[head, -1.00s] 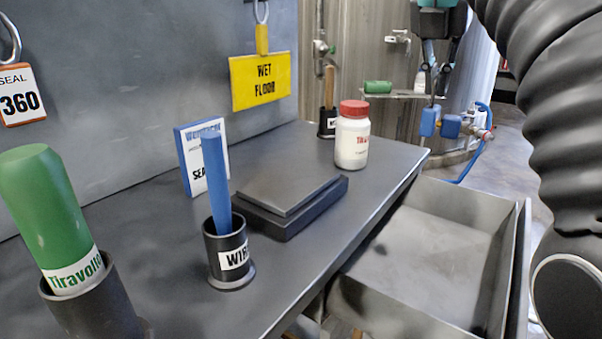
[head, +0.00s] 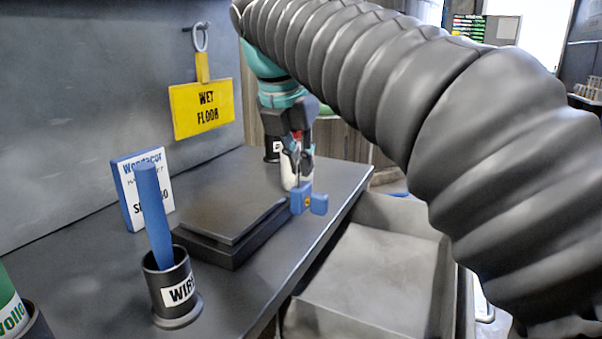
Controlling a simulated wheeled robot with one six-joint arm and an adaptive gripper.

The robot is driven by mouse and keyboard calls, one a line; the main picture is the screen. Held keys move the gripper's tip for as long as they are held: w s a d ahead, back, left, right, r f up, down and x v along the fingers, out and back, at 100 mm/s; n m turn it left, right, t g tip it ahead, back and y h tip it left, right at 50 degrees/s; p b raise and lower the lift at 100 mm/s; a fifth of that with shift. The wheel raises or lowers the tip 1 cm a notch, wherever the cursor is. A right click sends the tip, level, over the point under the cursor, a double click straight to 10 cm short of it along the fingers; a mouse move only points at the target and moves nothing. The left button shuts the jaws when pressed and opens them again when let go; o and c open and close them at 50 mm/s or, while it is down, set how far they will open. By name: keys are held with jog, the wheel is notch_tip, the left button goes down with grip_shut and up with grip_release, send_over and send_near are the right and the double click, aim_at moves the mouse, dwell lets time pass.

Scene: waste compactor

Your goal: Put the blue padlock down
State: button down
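A blue padlock (head: 300,202) hangs from my gripper (head: 298,158) in the head view. My gripper points down, with its fingers closed around the padlock's upper part. The padlock shows in front of the white bottle and by the far right corner of the dark flat plate (head: 235,212). Whether it touches the plate or the bench (head: 225,290) I cannot tell.
A white bottle (head: 289,177) stands behind my gripper, mostly hidden. A black cup (head: 172,290) with a blue stick, a blue-edged sign (head: 126,199) and a yellow wet floor sign (head: 201,108) are at the left. A grey bin (head: 360,285) lies right of the bench.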

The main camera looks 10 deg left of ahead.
jog(key=shift+f, duration=0.95)
jog(key=c, duration=1.3)
grip_release()
jog(key=shift+f, duration=0.1)
jog(key=p+v, duration=0.1)
jog(key=v, duration=1.1)
jog(key=shift+w, duration=0.1)
